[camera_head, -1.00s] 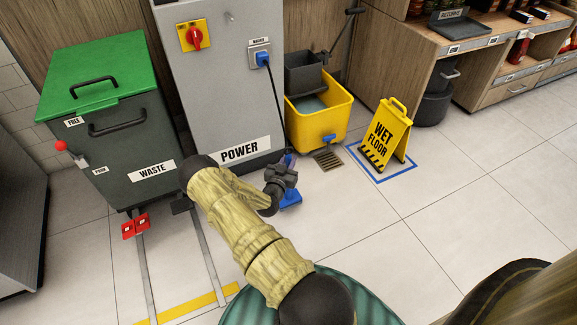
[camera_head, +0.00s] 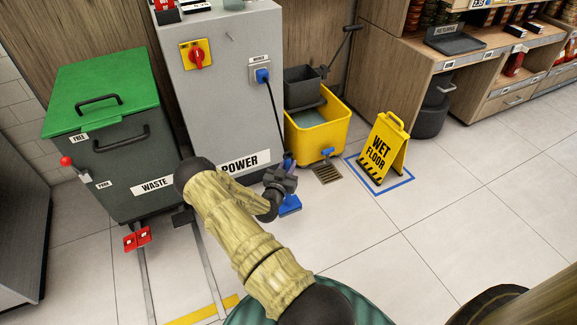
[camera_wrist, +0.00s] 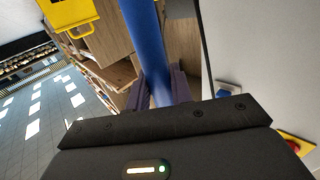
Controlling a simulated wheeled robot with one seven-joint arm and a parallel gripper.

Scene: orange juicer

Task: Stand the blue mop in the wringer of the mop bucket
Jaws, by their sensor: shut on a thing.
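The blue mop has its flat blue head (camera_head: 289,206) low by the floor in front of the power cabinet; whether it touches the floor I cannot tell. My gripper (camera_head: 279,180) is above the head. In the wrist view my gripper's fingers (camera_wrist: 161,88) are closed around the blue mop handle (camera_wrist: 146,40). The handle's upper part is hard to make out in the head view. The yellow mop bucket (camera_head: 318,138) stands behind and right of my gripper, with the dark grey wringer (camera_head: 303,87) at its back left. The wringer holds no mop.
The grey power cabinet (camera_head: 222,95) stands close left of the bucket, with a black cable (camera_head: 274,110) hanging from its blue plug. A yellow wet floor sign (camera_head: 380,150) stands right, past a floor drain (camera_head: 327,174). A green-lidded waste bin (camera_head: 105,130) is left.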

